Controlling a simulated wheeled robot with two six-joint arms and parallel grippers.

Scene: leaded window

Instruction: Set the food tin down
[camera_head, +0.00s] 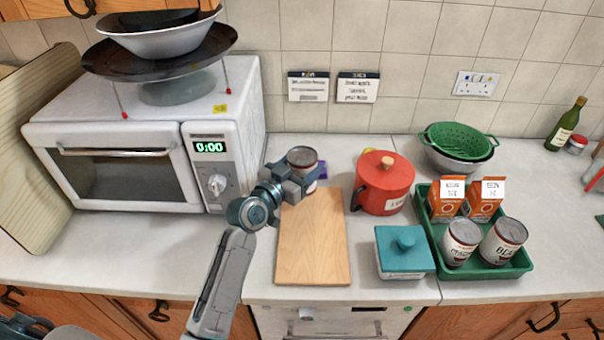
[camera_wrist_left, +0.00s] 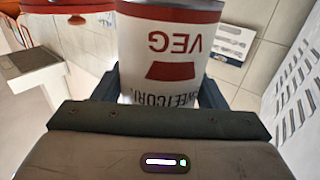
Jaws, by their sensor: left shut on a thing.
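The food tin (camera_head: 302,156) is silver-topped with a red and white label. In the left wrist view the tin (camera_wrist_left: 168,45) shows upside down, its label reading "VEG" and part of "SWEETCORN". My left gripper (camera_head: 294,184) is shut on the tin, with a finger on either side of it. The tin looks upright over the back end of the wooden board (camera_head: 312,245), between the microwave and the red pot. I cannot tell whether its base, partly hidden by the gripper, touches anything. My right gripper is not in view.
The microwave (camera_head: 150,130), with stacked pans on top, stands left. The red pot (camera_head: 384,185) and a teal-lidded box (camera_head: 404,255) stand right of the board. A green tray (camera_head: 485,270) holds two tins and two orange cartons. The board's front and middle are clear.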

